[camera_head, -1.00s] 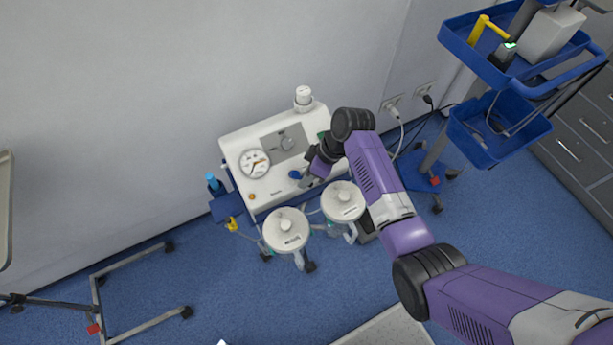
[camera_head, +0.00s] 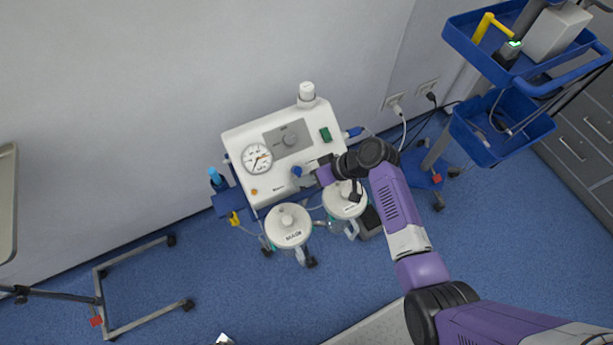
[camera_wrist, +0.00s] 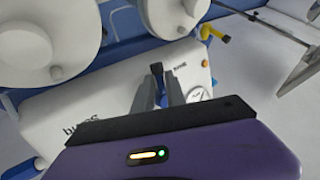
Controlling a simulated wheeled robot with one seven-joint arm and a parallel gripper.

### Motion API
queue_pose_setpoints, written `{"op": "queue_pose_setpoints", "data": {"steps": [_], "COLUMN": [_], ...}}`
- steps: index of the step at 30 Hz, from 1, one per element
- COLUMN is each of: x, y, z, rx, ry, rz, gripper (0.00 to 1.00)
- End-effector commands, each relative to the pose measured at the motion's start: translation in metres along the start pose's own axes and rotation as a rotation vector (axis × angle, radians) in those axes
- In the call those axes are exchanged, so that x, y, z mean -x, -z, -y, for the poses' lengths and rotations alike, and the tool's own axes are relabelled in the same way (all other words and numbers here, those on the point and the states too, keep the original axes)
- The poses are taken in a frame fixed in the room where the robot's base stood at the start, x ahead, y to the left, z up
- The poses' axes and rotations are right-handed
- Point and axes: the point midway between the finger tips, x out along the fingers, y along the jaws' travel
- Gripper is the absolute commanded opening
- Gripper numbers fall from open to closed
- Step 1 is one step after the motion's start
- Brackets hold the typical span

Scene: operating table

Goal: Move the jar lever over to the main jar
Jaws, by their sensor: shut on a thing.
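The jar lever (camera_head: 296,170) is a small blue handle low on the front of the white suction unit (camera_head: 240,140). My gripper (camera_head: 305,176) is at the lever from the right and is shut on it. In the wrist view, the lever's dark blue end (camera_wrist: 157,68) shows between the grey fingers of my gripper (camera_wrist: 160,90). Two jars with white round lids stand below the unit: a left jar (camera_head: 288,224) and a right jar (camera_head: 343,200). Their labels are too small to read surely. My wrist partly hides the right jar's upper edge.
A pressure gauge (camera_head: 257,157) and a green switch (camera_head: 325,134) are on the unit's face. A blue trolley (camera_head: 500,140) stands at the right. A metal frame on casters (camera_head: 145,280) stands at the left. The wall is close behind the unit.

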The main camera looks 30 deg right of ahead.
Motion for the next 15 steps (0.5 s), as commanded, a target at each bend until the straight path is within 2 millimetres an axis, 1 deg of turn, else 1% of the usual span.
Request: {"op": "queue_pose_setpoints", "data": {"steps": [6, 15], "x": [-0.0038, -0.0074], "y": [-0.0023, -0.0013], "z": [0.0046, 0.0100], "rx": [-0.166, -0.345], "ry": [0.019, 0.040], "rz": [-0.112, -0.232], "gripper": [0.00, 0.00]}}
